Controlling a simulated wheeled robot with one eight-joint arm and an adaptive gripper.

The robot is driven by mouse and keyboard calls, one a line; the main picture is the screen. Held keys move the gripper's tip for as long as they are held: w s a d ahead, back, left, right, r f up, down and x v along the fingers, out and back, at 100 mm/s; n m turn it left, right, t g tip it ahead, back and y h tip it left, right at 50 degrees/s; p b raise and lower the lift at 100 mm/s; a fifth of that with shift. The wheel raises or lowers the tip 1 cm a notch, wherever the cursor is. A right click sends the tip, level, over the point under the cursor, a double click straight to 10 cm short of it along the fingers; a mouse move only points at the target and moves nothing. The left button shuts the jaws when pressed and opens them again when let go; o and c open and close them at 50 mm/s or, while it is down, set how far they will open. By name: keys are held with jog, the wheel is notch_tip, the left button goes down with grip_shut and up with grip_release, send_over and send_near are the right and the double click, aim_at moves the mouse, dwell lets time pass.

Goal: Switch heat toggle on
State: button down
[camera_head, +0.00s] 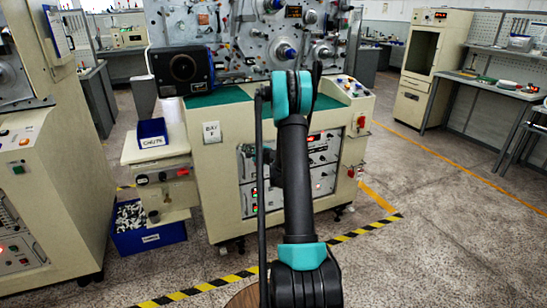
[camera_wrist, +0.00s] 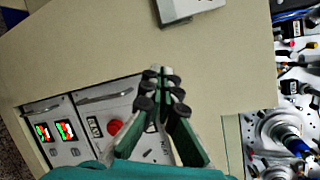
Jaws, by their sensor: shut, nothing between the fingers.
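My gripper (camera_wrist: 163,78) shows in the wrist view with its green fingers closed together and nothing between them. Its tips are in front of a plain beige machine face. Beside and partly behind the fingers is a grey control panel (camera_wrist: 104,101) with a red round knob or button (camera_wrist: 115,127), small switches and a handle. I cannot tell which small part is the heat toggle; the fingers hide part of the panel.
Lit red and green displays (camera_wrist: 54,131) sit left of the knob. A grey box (camera_wrist: 187,8) is at the top of the wrist view. A sloped button box (camera_head: 350,88) tops the machine's right side. Open floor (camera_head: 440,210) lies to the right, past the striped tape.

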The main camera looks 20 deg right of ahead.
jog(key=w+d+f+m+t+h, duration=0.2)
jog(key=d+f+m+h, duration=0.1)
jog(key=d+f+m, duration=0.4)
jog(key=w+d+f+m+t+h, duration=0.1)
jog(key=d+f+m+t+h, duration=0.1)
jog(key=d+f+m, duration=0.5)
jog(key=d+f+h, duration=0.1)
jog(key=d+f, duration=0.2)
jog(key=d, duration=0.3)
jog(key=shift+w+f+m+t+h, duration=0.25)
jog(key=shift+w+m+t+h, duration=0.05)
jog(key=shift+w+m+t, duration=0.1)
jog(key=w+r, duration=0.2)
jog(key=w, duration=0.8)
